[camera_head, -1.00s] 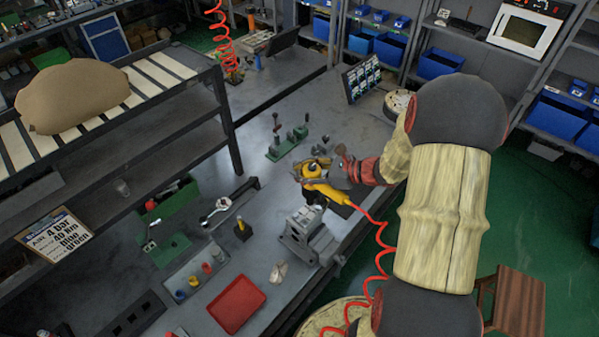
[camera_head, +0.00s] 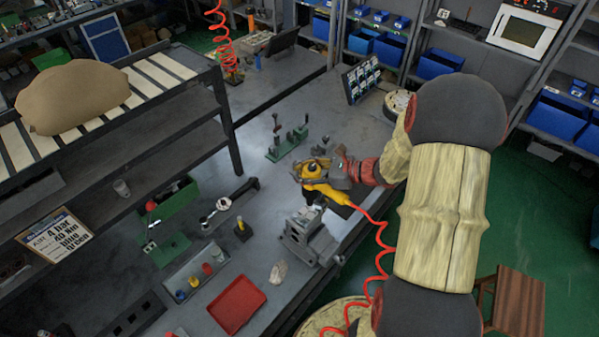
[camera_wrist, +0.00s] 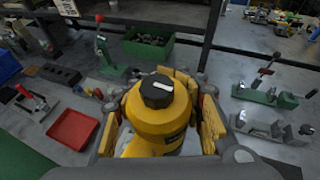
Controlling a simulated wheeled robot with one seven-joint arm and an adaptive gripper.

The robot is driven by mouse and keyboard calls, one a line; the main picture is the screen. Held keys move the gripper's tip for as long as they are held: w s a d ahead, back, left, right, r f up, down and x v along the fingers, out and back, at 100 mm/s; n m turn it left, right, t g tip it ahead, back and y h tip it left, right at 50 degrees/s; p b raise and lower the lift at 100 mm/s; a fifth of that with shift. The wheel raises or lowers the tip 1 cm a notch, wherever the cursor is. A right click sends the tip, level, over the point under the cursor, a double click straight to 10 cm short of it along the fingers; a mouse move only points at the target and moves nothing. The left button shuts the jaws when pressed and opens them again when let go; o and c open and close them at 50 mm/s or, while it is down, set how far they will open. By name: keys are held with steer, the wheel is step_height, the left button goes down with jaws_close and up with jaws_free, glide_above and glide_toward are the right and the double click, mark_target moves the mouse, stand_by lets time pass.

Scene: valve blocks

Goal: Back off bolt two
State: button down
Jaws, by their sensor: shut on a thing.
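My gripper (camera_wrist: 162,122) is shut on a yellow power tool (camera_wrist: 150,133) with a black round cap, its fingers on both sides of the body. In the head view the tool (camera_head: 325,190) is held over the bench, just behind a grey vise-like block (camera_head: 303,240). A red coiled hose (camera_head: 381,240) runs from it along my arm. The tool's lower end is hidden in the wrist view and too small to judge in the head view. I cannot make out bolt two or whether the tool touches a bolt.
A red tray (camera_head: 236,305) and a tray of small coloured cups (camera_head: 194,277) lie at the bench's front.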

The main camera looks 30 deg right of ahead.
steer(key=shift+s+a+f, duration=0.1)
steer(key=shift+s+f, duration=0.05)
steer(key=shift+f, duration=0.1)
